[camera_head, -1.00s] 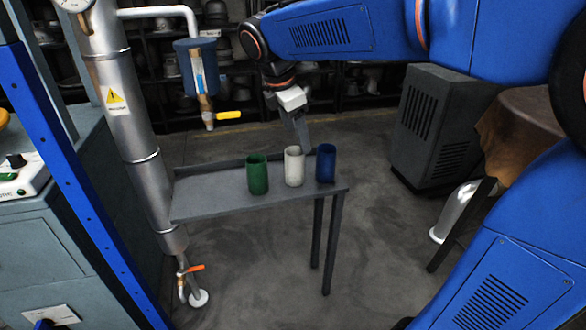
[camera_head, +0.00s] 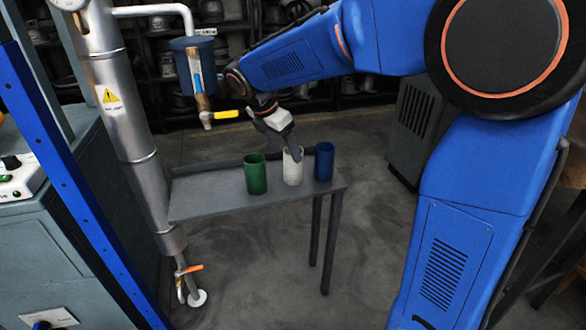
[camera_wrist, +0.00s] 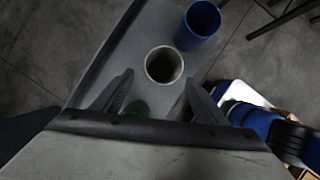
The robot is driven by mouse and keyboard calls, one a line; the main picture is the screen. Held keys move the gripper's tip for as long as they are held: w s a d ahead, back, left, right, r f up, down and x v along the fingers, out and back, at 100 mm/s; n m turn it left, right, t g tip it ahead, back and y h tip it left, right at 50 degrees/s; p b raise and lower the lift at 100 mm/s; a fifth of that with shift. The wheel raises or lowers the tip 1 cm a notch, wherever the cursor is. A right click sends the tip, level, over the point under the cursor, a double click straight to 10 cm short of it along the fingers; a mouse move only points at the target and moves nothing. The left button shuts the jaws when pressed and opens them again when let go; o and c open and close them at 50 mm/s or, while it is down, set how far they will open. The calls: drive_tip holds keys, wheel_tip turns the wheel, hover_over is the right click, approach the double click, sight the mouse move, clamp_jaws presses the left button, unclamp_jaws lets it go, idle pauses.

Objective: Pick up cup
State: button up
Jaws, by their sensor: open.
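Three cups stand upright in a row on a narrow grey table (camera_head: 208,198): a green cup (camera_head: 256,178) at left, a white cup (camera_head: 292,173) in the middle and a blue cup (camera_head: 324,166) at right. My gripper (camera_head: 284,145) is tilted, with its fingers close to the white cup's top. In the wrist view, my open gripper (camera_wrist: 159,80) has the white cup (camera_wrist: 163,65) just beyond and between its fingertips. The blue cup (camera_wrist: 201,19) stands beyond, to the right. I cannot tell whether a finger touches the white cup.
A silver pipe (camera_head: 128,130) with a warning sign stands at the table's left end. A valve with a yellow handle (camera_head: 226,114) hangs above and left of the cups. A dark grey cabinet (camera_head: 412,128) is at the back right. The table's left part is clear.

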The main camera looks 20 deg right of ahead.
sight(293, 163)
drive_tip(key=shift+d+x, duration=0.15)
drive_tip(key=shift+x, duration=1.75)
drive_tip(key=shift+d+x, duration=0.1)
drive_tip(key=shift+x, duration=1.8)
drive_tip(key=shift+r, duration=0.1)
drive_tip(key=c, duration=1.2)
